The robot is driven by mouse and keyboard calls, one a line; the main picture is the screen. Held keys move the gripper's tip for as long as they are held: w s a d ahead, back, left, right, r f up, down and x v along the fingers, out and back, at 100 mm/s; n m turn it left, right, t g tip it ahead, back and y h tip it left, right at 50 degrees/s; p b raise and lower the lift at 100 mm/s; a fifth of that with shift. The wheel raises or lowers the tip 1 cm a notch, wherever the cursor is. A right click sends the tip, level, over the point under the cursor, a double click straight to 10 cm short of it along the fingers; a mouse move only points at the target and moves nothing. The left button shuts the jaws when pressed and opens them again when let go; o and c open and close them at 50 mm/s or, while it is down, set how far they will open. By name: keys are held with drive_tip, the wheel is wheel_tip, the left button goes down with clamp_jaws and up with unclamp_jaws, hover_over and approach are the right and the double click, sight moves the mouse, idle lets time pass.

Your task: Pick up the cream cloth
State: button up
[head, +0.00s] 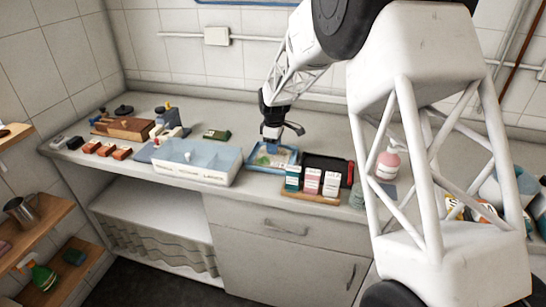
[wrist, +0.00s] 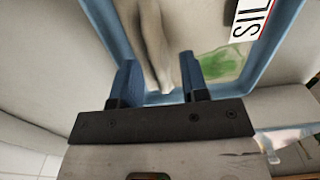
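The cream cloth (wrist: 154,40) shows in the wrist view as a pale, folded strip running down between my two blue fingertips. It lies inside a blue-rimmed tray (wrist: 97,32). My gripper (wrist: 160,82) is over the tray with its fingers apart on either side of the cloth. A gap shows between the fingers, and I see no clear grip on the cloth. In the head view my gripper (head: 278,137) points down just above the blue tray (head: 291,153). I cannot make out the cloth clearly there.
A green patch (wrist: 222,62) and a label with black letters (wrist: 250,20) are in the tray beside the cloth. A pale blue divided bin (head: 200,177) stands left of the tray. Small boxes (head: 312,180) stand in front right, and a pink pump bottle (head: 388,162) farther right.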

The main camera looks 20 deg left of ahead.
clamp_jaws()
drive_tip(key=shift+r, duration=0.1)
wheel_tip(320, 180, up, 10)
drive_tip(key=shift+r, duration=0.15)
idle(0.7)
idle(0.4)
